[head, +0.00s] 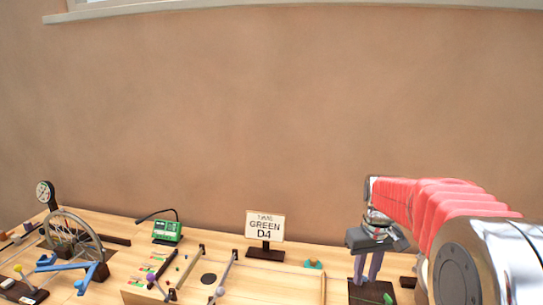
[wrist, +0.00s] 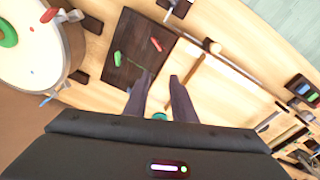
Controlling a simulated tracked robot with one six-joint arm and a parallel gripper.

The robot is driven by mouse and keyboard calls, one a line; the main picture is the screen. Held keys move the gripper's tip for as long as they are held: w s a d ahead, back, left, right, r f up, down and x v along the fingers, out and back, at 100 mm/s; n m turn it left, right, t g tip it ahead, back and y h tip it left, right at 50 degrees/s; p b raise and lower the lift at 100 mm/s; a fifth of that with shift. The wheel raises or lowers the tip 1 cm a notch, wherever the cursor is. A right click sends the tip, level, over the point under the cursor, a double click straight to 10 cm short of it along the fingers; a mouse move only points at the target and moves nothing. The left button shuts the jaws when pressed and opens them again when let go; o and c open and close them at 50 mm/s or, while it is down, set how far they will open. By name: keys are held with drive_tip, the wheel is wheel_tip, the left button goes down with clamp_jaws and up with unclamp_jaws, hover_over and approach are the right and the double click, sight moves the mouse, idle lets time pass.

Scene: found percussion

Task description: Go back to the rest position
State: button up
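My gripper (head: 366,280) is at the right in the head view, at the end of my red-sleeved arm, pointing down over the bench. Its two dark fingers also show in the wrist view (wrist: 161,76). They stand apart with nothing between them, so the gripper is open and empty. Below them is a dark board (head: 360,294), also in the wrist view (wrist: 128,33). A green piece (wrist: 118,59) and a red piece (wrist: 156,44) lie on it. I cannot tell how high the fingertips are above the bench.
A sign reading GREEN D4 (head: 265,228) stands at the back. A green meter (head: 167,231), a spoked wheel (head: 75,240) and a round gauge (head: 45,193) are to the left. A pale drum (wrist: 30,65) is beside the board in the wrist view. The wall behind is bare.

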drive_tip(key=s+a+r+t, duration=0.1)
drive_tip(key=s+a+r, duration=0.1)
drive_tip(key=s, duration=0.6)
drive_tip(key=s+a+r+m+t, duration=0.1)
drive_tip(key=s+a, duration=0.3)
drive_tip(key=s, duration=0.5)
drive_tip(key=s+a+r+t, duration=0.2)
drive_tip(key=s+r, duration=0.1)
drive_tip(key=s, duration=0.5)
drive_tip(key=shift+s+a+m+t, duration=0.3)
drive_tip(key=shift+s+a+t, duration=0.05)
drive_tip(key=shift+a+t, duration=0.05)
drive_tip(key=shift+d+r, duration=0.1)
